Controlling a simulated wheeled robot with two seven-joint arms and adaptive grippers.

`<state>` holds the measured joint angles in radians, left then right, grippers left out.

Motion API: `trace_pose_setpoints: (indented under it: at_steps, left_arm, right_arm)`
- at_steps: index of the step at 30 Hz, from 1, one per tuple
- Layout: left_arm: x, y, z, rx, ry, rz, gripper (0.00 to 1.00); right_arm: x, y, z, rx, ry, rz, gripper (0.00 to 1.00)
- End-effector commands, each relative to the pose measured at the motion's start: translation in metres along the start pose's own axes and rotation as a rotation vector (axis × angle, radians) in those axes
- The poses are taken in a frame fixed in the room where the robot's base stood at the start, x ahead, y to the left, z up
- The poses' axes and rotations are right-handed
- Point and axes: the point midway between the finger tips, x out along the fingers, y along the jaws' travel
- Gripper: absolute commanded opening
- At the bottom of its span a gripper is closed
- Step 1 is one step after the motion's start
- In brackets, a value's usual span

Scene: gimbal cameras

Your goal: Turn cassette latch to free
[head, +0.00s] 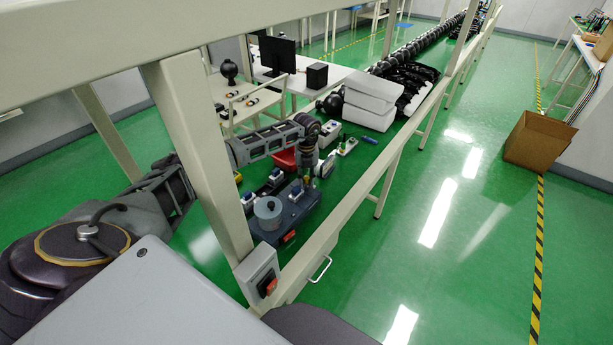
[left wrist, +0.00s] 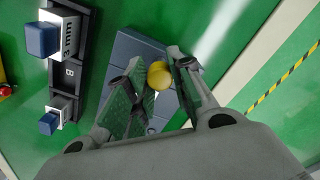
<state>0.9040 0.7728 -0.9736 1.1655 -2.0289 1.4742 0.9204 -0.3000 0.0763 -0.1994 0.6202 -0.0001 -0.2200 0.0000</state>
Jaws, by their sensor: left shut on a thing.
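In the left wrist view, my left gripper (left wrist: 154,92) is shut on a round yellow knob (left wrist: 159,74), with a finger on either side of it. The knob sits over a blue-grey block (left wrist: 132,47), which I take for the cassette fixture. In the head view, my left gripper (head: 309,180) points down at the right end of a dark blue-grey fixture (head: 290,222) on the bench. The knob and the latch's angle cannot be made out there. My right gripper is not in view.
A grey round spool (head: 268,208) stands at the fixture's near end. Blue-capped parts stand in dark holders beside it, one holder (left wrist: 70,72) marked B. A red bin (head: 285,160) and white boxes (head: 370,100) lie farther back. A frame post (head: 205,160) stands in front.

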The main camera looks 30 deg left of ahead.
Motion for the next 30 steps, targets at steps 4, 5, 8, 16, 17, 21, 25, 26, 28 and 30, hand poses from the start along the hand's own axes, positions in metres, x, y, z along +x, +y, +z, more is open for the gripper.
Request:
trace_pose_setpoints:
  at_steps: [4,5,8,16,17,21,25,26,28,30]
  left_arm:
    - [-0.0012,-0.0002,0.0005,-0.048,-0.001,-0.001,0.00]
    - [-0.0011,-0.0002,0.0006,-0.054,-0.001,-0.001,0.00]
    - [-0.0010,-0.0002,0.0006,-0.070,-0.001,-0.001,0.00]
    - [-0.0009,-0.0002,0.0007,-0.077,-0.001,-0.001,0.00]
    - [-0.0009,-0.0002,0.0007,-0.077,-0.002,-0.001,0.00]
    - [-0.0009,-0.0003,0.0007,-0.077,-0.002,-0.001,0.25]
    - [-0.0007,-0.0002,0.0006,-0.076,-0.001,-0.001,0.33]
    - [-0.0007,-0.0002,0.0005,-0.076,-0.001,-0.001,0.33]
    - [-0.0005,-0.0001,0.0004,-0.076,-0.001,-0.001,0.33]
    - [-0.0004,-0.0001,0.0003,-0.076,-0.001,-0.001,0.33]
  right_arm:
    - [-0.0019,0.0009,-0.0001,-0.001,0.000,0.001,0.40]
    - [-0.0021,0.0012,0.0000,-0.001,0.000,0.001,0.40]
    - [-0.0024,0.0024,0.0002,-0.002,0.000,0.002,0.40]
    - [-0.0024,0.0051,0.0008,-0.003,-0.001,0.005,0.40]
    - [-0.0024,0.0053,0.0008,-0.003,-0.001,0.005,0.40]
    - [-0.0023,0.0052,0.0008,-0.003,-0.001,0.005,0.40]
    - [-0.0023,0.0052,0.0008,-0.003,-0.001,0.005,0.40]
    - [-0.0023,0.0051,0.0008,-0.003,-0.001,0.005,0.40]
    - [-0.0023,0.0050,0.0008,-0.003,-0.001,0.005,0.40]
    - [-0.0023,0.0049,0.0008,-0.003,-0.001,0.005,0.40]
